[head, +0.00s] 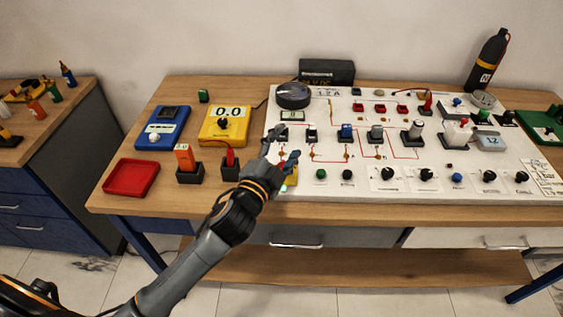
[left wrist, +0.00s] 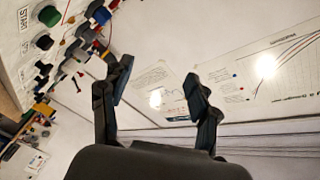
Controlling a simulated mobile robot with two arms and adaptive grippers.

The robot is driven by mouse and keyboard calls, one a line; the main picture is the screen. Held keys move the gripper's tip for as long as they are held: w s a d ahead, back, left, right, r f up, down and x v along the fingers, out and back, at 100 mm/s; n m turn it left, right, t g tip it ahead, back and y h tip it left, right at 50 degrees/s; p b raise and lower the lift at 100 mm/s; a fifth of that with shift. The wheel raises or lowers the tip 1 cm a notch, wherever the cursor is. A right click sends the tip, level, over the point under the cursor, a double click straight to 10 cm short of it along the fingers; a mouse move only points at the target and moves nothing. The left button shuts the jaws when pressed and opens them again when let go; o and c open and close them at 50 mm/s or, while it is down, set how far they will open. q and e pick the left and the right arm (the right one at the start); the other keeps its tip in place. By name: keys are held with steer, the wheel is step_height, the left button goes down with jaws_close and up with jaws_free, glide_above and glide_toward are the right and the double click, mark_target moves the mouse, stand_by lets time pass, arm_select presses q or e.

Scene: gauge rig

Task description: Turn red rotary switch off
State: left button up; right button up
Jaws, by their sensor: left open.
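I cannot clearly pick out a red rotary switch in either view. In the head view my left gripper (head: 281,148) is over the front left part of the white panel (head: 300,192) and hides part of it. A yellow piece (head: 291,182) shows partly beside my wrist. A green knob (head: 321,174) and a black knob (head: 347,174) sit just right of it. In the left wrist view the open, empty gripper (left wrist: 157,72) has its fingers apart, with the green knob (left wrist: 50,16) at the upper left. My right gripper is not in view.
More black knobs (head: 426,174) and a blue knob (head: 456,177) line the panel's front. Taller switches (head: 412,131) stand behind them. Left of the panel are a yellow meter (head: 224,125), a blue meter (head: 162,128), a red tray (head: 130,178) and an orange tool in a holder (head: 185,158).

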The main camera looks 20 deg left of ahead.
arm_select(q)
steer(key=w+d+r+m+h, duration=0.2)
steer(key=d+r+m+h, duration=0.5)
steer(key=r+m+h, duration=0.3)
steer(key=d+r+m+g+h, duration=0.2)
steer(key=d+m+g+h, duration=0.15)
steer(key=m, duration=0.45)
steer(key=m+g+y, duration=1.2)
steer(key=m+g, duration=0.1)
steer(key=m, duration=0.7)
glide_toward(281, 166)
steer(key=p+x, duration=0.1)
steer(key=x, duration=0.3)
steer(key=p+x, duration=0.2)
steer(key=x, duration=0.2)
steer(key=shift+w+d+f, duration=0.1)
steer(key=shift+d+f, duration=0.1)
steer(key=shift+d, duration=0.15)
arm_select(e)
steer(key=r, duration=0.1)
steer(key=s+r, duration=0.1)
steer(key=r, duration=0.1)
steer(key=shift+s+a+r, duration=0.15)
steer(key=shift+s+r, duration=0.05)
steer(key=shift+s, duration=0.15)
arm_select(q)
steer(key=shift+c, duration=0.2)
